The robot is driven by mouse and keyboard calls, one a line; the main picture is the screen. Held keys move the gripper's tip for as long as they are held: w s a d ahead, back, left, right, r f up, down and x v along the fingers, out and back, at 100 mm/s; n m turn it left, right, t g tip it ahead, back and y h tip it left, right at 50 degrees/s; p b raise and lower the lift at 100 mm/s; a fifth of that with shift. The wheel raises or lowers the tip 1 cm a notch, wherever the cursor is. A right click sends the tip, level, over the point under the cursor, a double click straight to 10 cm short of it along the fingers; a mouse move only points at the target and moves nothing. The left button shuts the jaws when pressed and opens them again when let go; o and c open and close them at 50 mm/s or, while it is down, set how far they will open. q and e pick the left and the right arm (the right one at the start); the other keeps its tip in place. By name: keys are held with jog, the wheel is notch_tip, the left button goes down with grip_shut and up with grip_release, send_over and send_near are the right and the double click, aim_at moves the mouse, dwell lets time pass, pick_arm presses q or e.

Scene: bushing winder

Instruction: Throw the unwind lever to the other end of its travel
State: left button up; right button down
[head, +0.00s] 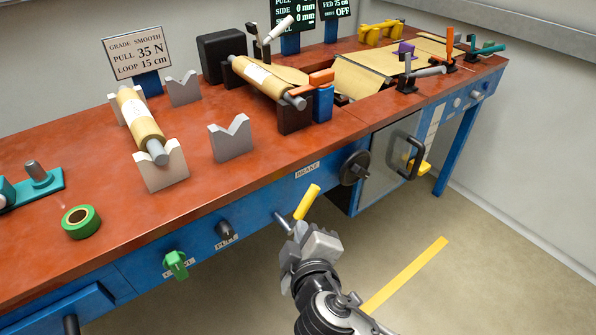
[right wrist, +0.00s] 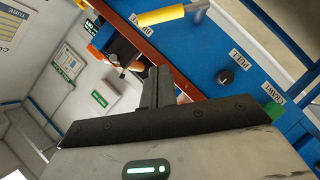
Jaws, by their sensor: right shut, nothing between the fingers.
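A lever with a yellow cylindrical handle (head: 307,202) sticks out from the blue front panel between the PULL knob and the BRAKE wheel. I take it as the unwind lever; its own label is not readable. Its handle points up and right in the head view. The handle also shows at the top of the right wrist view (right wrist: 160,16), with a grey shaft beside it. My right gripper (head: 303,236) is just below the lever, shut and empty. Its closed fingers (right wrist: 160,72) appear apart from the handle. My left gripper is not in view.
The PULL knob (head: 227,230) and green CRAWL knob (head: 176,264) are left of the lever. The black BRAKE wheel (head: 354,167) and a door handle (head: 405,155) are to its right. The bench top (head: 255,185) carries rolls and stands. The floor in front is clear.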

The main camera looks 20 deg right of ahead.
send_near(305, 204)
jog(key=w+a+r, duration=0.2)
jog(key=w, duration=0.2)
jog(key=shift+w+d+f, duration=1.05)
jog(key=shift+w, duration=0.1)
jog(key=shift+w+d+f, duration=0.25)
jog(key=shift+d+f, duration=0.05)
jog(key=shift+w+f, duration=0.1)
jog(key=shift+w, duration=0.1)
